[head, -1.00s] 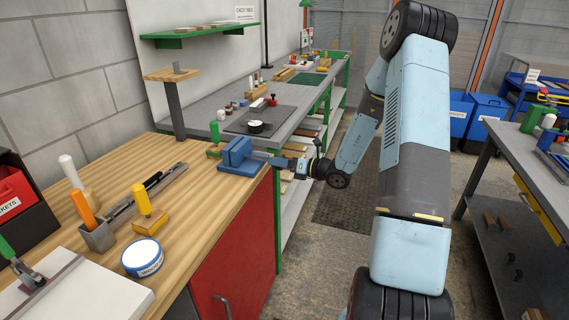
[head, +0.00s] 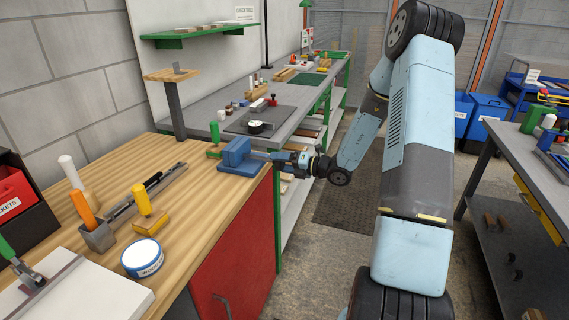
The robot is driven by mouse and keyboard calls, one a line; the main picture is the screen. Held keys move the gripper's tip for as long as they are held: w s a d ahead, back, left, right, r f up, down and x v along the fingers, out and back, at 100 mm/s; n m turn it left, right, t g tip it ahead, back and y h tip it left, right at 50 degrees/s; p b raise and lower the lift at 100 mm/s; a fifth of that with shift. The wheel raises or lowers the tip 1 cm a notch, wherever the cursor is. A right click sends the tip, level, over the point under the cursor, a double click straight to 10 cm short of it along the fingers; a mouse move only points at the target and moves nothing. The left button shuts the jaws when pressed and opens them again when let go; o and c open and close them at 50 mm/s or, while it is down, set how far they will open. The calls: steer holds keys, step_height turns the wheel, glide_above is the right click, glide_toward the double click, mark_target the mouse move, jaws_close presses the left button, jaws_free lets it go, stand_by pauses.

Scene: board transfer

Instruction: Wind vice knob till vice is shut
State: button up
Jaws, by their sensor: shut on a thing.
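The blue vice (head: 238,158) sits on the wooden bench top near its far right corner. A thin grey screw runs from its right side toward my gripper (head: 283,159). My gripper reaches in from the right, roughly level with the screw, and is shut on the vice knob at the screw's outer end. The knob is mostly hidden by the fingers. The gap between the vice jaws is too small here to judge.
The wooden bench top (head: 190,215) holds a round tin (head: 142,258), a yellow-handled tool (head: 142,201) and a grey holder (head: 97,236). A grey bench (head: 215,105) with small items stands behind. The floor (head: 325,250) right of the red cabinet is open.

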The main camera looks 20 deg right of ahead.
steer(key=shift+s+a+f, duration=0.1)
steer(key=shift+f, duration=0.05)
steer(key=o, duration=1)
steer(key=v, duration=1.3)
steer(key=shift+d, duration=0.35)
steer(key=shift+s, duration=0.1)
